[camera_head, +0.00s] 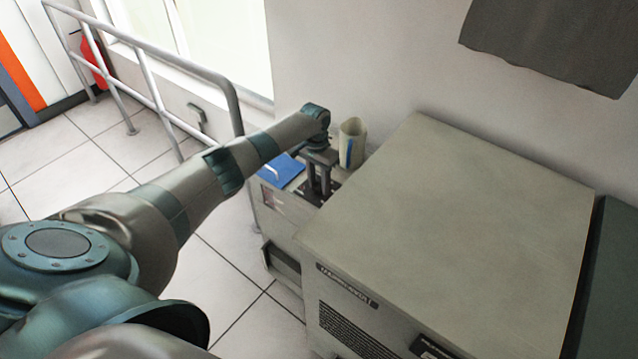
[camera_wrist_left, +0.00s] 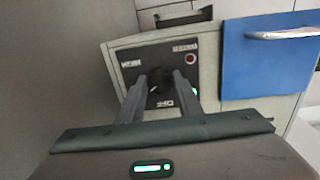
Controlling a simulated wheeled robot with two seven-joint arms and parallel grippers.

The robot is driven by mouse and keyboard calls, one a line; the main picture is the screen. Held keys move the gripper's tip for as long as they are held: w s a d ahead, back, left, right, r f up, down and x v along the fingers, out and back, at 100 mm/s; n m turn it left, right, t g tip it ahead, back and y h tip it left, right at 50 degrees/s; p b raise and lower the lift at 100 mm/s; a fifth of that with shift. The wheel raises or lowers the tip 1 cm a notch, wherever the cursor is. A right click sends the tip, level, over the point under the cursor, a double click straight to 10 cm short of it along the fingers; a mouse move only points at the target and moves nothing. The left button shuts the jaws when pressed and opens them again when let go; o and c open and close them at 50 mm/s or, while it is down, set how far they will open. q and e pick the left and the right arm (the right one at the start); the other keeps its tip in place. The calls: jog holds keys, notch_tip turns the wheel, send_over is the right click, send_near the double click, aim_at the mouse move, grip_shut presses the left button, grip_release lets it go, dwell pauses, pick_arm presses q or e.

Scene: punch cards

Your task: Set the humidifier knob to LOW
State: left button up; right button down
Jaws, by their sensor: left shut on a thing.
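The humidifier (camera_head: 283,209) is a low grey cabinet beside the large grey machine. In the left wrist view its black control panel (camera_wrist_left: 217,61) carries several small white labels, a red lamp and a green lamp partly behind a finger. The knob (camera_wrist_left: 154,90) is mostly hidden between my fingers; a small white mark shows there. My left gripper (camera_head: 319,198) reaches down onto the panel from the left and is shut on the knob; its fingers also show in the left wrist view (camera_wrist_left: 160,84). The label wording is too blurred to read surely. My right gripper is not in view.
A large grey machine (camera_head: 450,200) stands close to the right. A beige pitcher (camera_head: 352,143) with a blue stripe stands behind the gripper. A blue panel with a handle (camera_head: 280,171) lies beside the knob. A metal railing (camera_head: 160,50) runs at the left; floor there is clear.

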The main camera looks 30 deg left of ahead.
aim_at(318, 184)
pick_arm(q)
jog(key=shift+m, duration=0.3)
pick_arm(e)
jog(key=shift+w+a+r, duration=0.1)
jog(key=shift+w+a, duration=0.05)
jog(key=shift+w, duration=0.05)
pick_arm(q)
jog(key=o, duration=1)
jog(key=shift+o, duration=0.2)
jog(key=shift+r, duration=0.15)
jog(key=r, duration=0.7)
jog(key=shift+w+a, duration=0.15)
jog(key=shift+a, duration=0.15)
notch_tip(318, 184, up, 10)
jog(key=b, duration=0.1)
jog(key=shift+a+b, duration=0.3)
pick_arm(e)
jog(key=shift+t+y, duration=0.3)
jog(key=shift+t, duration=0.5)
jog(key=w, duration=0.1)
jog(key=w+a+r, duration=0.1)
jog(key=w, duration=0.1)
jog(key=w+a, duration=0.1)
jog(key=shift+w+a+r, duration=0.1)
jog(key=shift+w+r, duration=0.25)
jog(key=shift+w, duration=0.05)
